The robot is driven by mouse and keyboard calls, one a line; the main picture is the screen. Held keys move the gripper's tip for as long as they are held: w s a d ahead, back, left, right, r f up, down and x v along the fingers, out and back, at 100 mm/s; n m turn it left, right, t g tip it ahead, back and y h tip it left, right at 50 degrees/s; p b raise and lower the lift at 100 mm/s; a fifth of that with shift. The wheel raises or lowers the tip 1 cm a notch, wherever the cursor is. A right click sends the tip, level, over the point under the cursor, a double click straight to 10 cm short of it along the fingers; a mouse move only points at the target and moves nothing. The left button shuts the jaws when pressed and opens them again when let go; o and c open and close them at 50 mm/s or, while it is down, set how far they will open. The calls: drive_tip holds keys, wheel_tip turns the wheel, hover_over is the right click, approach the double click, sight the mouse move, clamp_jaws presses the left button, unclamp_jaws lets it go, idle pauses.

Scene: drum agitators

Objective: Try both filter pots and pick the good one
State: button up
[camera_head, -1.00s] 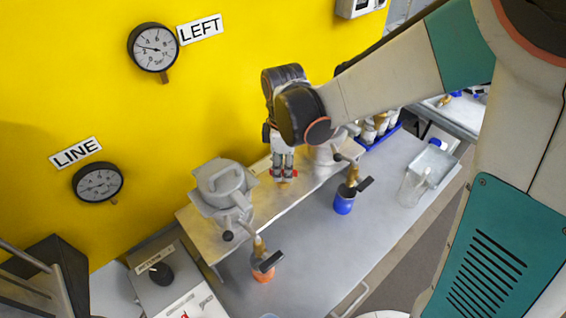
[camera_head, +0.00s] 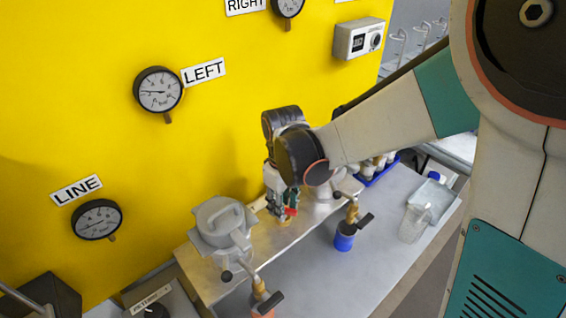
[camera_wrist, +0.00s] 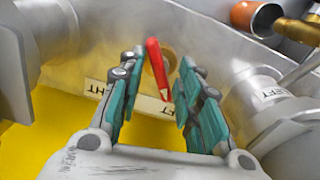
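The left grey filter pot (camera_head: 218,229) stands on a metal shelf, its lid closed. The right pot (camera_head: 325,190) is partly hidden behind my arm. My gripper (camera_head: 284,208) points down between the pots. In the wrist view, its green fingers (camera_wrist: 160,75) are apart, with a red lever (camera_wrist: 156,66) on a round brass-coloured piece between them. I cannot tell whether they touch it. The lever's near end is by a white LEFT label (camera_wrist: 153,104); a RIGHT label (camera_wrist: 97,87) is opposite. The left gauge (camera_head: 158,90) and line gauge (camera_head: 97,219) show needles pointing left.
A blue cup (camera_head: 344,238) stands below the right pot's outlet and an orange cup (camera_head: 263,312) below the left one's. Clear vessels (camera_head: 414,222) stand at the bench's right. The right gauge (camera_head: 288,5) is cut off at the top. The bench middle is clear.

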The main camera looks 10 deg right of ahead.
drive_tip(key=m, duration=0.5)
drive_tip(key=m+p, duration=0.1)
drive_tip(key=m, duration=0.3)
drive_tip(key=shift+m, duration=0.4)
drive_tip(key=shift+r+m+p, duration=0.3)
drive_tip(key=shift+r+p, duration=0.05)
drive_tip(key=shift+r, duration=0.05)
wheel_tip(320, 180, up, 13)
drive_tip(key=p, duration=0.9)
wheel_tip(320, 180, down, 14)
drive_tip(key=n+b, duration=0.4)
drive_tip(key=b, duration=0.5)
drive_tip(key=shift+r+n, duration=0.1)
drive_tip(key=shift+n, duration=0.2)
drive_tip(key=shift+c, duration=0.6)
